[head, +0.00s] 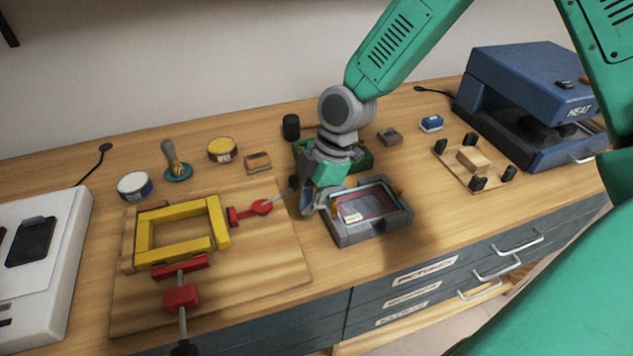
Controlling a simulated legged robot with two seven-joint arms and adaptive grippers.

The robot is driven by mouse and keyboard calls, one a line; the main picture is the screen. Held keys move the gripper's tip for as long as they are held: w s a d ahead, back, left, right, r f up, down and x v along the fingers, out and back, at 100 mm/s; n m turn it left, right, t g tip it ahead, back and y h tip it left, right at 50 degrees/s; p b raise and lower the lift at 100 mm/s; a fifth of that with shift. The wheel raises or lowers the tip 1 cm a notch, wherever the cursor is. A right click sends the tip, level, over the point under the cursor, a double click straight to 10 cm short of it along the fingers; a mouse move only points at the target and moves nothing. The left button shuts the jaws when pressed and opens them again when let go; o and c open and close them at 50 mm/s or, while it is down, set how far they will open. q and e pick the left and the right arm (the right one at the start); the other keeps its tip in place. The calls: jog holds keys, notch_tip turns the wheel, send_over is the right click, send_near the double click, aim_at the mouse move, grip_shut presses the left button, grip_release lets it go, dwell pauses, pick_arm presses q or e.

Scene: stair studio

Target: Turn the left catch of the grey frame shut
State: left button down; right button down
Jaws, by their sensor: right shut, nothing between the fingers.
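The grey frame (380,236) lies on the bench right of centre, with a dark red-edged panel and a small white label inside it. A small orange piece, apparently the left catch (336,211), shows at its left side. Another orange piece (398,190) shows at its right side. I cannot tell how far either catch is turned. My right gripper (309,208) is shut and empty, pointing down just beside the frame's left edge near the left catch. I cannot tell whether it touches. My left gripper is out of view.
A wooden board with a yellow frame (146,238) and red clamps (182,298) lies to the left. A green tray (365,160) stands behind the grey frame. A blue heat press (530,90) is at the right. Bare bench lies right of the frame.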

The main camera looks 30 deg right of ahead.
aim_at(327, 210)
jog(key=d, duration=0.3)
jog(key=shift+s+d+p, duration=0.25)
jog(key=shift+p, duration=0.05)
jog(key=shift+d+f, duration=0.2)
jog(key=shift+d, duration=0.25)
jog(key=shift+a, duration=0.25)
jog(key=shift+r, duration=0.1)
